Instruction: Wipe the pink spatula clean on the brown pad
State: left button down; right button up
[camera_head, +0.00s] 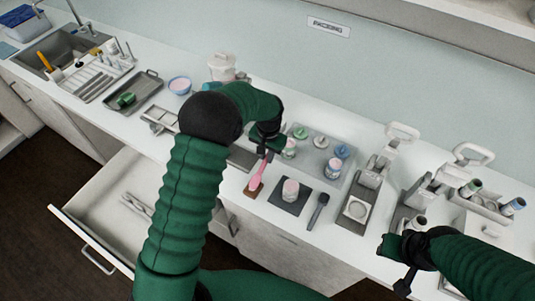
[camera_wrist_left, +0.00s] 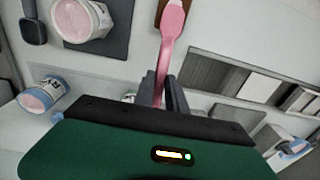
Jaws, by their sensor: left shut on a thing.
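The pink spatula (camera_head: 257,178) is held by its handle in my left gripper (camera_head: 267,146), with its broad end pointing down over the brown pad (camera_head: 249,194). In the left wrist view the handle runs up from between the shut fingers (camera_wrist_left: 162,88), and the spatula's pink end (camera_wrist_left: 173,18) overlaps the pad (camera_wrist_left: 159,14) at the top edge. I cannot tell whether the end touches the pad. My right gripper (camera_head: 396,262) is at the lower right, away from the pad; its fingers are unclear.
A jar with pink contents (camera_head: 290,188) stands on a dark mat (camera_head: 282,203) right of the pad, beside a dark spatula (camera_head: 319,204). A tray (camera_head: 333,179) with several jars lies behind. Grey presses (camera_head: 357,208) stand to the right. An open drawer (camera_head: 95,205) juts out left.

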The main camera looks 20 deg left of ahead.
pick_arm(q)
jog(key=shift+w+d+f, duration=0.1)
jog(key=shift+w+d, duration=0.05)
jog(key=shift+w, duration=0.55)
jog(key=shift+s, duration=0.8)
jog(key=shift+w, duration=0.8)
jog(key=shift+s+p, duration=0.4)
jog(key=shift+s, duration=0.45)
jog(key=shift+w+r+p, duration=0.1)
jog(key=shift+r+p, duration=0.3)
jog(key=shift+r, duration=0.2)
notch_tip(320, 180, up, 5)
jog(key=p, duration=0.4)
